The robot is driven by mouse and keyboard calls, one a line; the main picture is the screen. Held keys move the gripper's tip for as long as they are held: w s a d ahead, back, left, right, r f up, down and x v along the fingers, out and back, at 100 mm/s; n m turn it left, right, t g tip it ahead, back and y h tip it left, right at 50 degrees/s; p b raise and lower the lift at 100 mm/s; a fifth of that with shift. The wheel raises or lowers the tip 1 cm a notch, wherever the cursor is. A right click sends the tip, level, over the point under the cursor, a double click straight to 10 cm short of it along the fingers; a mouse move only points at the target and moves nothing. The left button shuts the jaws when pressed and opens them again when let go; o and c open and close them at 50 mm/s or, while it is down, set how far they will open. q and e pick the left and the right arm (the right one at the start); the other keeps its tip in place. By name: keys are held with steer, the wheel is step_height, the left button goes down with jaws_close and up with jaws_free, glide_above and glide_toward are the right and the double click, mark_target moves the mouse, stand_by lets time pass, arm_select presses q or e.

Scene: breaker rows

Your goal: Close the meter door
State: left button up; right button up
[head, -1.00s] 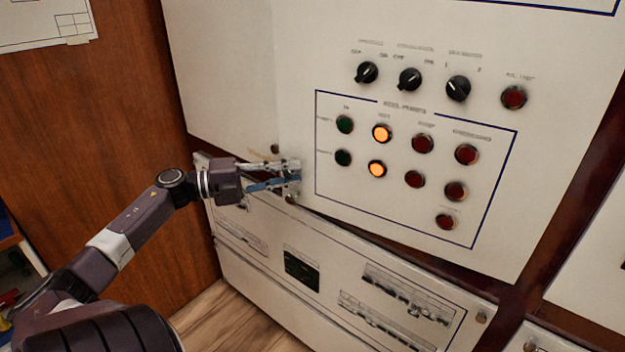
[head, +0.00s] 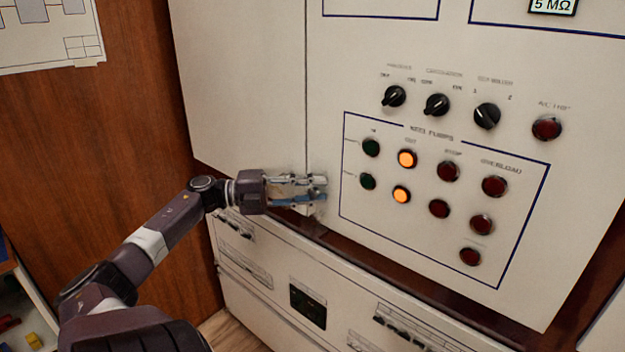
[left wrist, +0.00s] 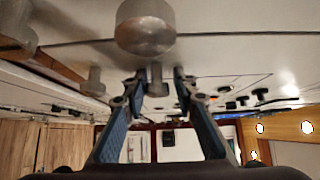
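The white meter door (head: 460,290) carries knobs, red and green buttons and two lit orange buttons. A "5 MΩ" display (head: 553,5) shows at the top right in the head view. My left gripper (head: 322,190) is at the door's lower left corner, beside the vertical seam. In the left wrist view my left gripper (left wrist: 155,88) has its blue-lined fingers apart, with a small metal post (left wrist: 156,80) showing between the tips. I cannot tell whether they touch it. A large round metal knob (left wrist: 146,28) is nearer the camera. The fingertips partly hide the door corner. My right gripper is out of view.
A white panel (head: 240,90) adjoins the door on the left. Lower white panels (head: 262,285) with labels lie beneath, past a brown strip. A wooden wall (head: 110,140) is at the left, with a paper chart (head: 50,40) on it.

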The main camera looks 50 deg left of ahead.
arm_select(q)
steer(key=shift+o, duration=0.7)
steer(key=shift+w, duration=0.15)
steer(key=shift+s+a+f, duration=0.15)
steer(key=shift+s+a, duration=0.1)
steer(key=shift+s, duration=0.05)
steer(key=v, duration=1.1)
steer(key=shift+s, duration=0.2)
